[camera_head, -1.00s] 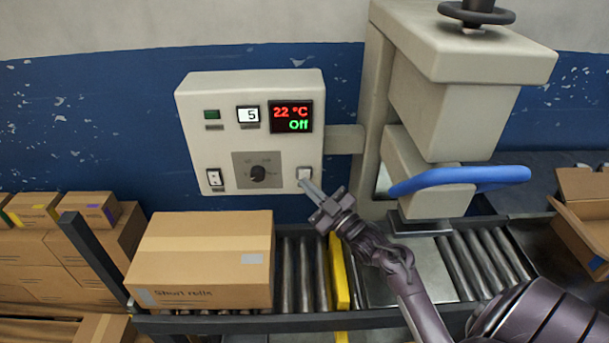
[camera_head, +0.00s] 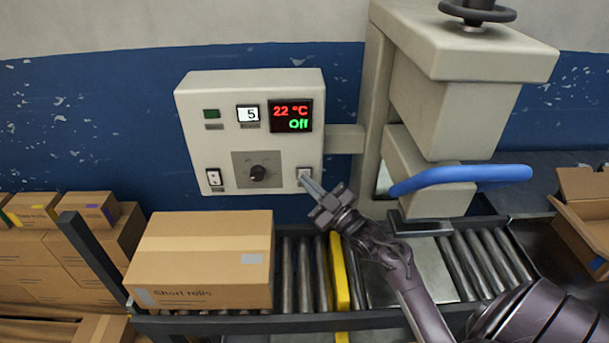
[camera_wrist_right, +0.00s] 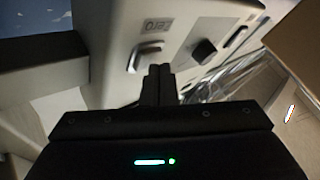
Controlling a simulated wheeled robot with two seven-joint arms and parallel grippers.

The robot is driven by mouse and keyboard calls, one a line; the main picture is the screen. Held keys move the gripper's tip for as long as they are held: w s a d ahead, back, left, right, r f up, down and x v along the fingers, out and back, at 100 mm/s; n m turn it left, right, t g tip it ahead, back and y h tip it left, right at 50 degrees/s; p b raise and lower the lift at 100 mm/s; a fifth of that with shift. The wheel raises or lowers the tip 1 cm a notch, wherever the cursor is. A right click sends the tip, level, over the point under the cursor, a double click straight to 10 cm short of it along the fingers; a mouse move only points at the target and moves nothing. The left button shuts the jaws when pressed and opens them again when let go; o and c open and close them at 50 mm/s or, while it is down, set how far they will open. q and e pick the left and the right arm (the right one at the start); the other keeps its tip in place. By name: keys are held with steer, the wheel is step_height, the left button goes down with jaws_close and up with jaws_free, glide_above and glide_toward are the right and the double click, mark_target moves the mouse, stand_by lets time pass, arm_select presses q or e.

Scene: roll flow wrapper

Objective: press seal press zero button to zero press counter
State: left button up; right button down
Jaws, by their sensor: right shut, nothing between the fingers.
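The square zero button (camera_head: 304,172) is at the box's lower right. It shows in the right wrist view (camera_wrist_right: 146,54) below a label reading zero. My right gripper (camera_head: 305,180) is shut and empty, its fingertips at the button's lower edge in the head view. In the right wrist view the shut fingers (camera_wrist_right: 159,75) point at the panel just beside the button. I cannot tell whether they touch it. My left gripper is not in view.
A black knob (camera_head: 258,172) and a rocker switch (camera_head: 214,178) sit left of the button. The seal press (camera_head: 430,100) with its blue handle (camera_head: 460,178) stands to the right. A cardboard box (camera_head: 200,260) lies on the roller conveyor (camera_head: 297,275) below.

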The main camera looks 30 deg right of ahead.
steer(key=shift+w+d+r, duration=0.15)
steer(key=shift+r, duration=0.35)
stand_by(0.8)
steer(key=shift+f, duration=0.35)
steer(key=s+a+p, duration=0.1)
steer(key=s+a, duration=0.1)
steer(key=s, duration=0.1)
steer(key=s+a+p, duration=0.1)
steer(key=s, duration=0.1)
steer(key=shift+a+f+p, duration=0.1)
steer(key=shift+f+p, duration=0.25)
stand_by(1.0)
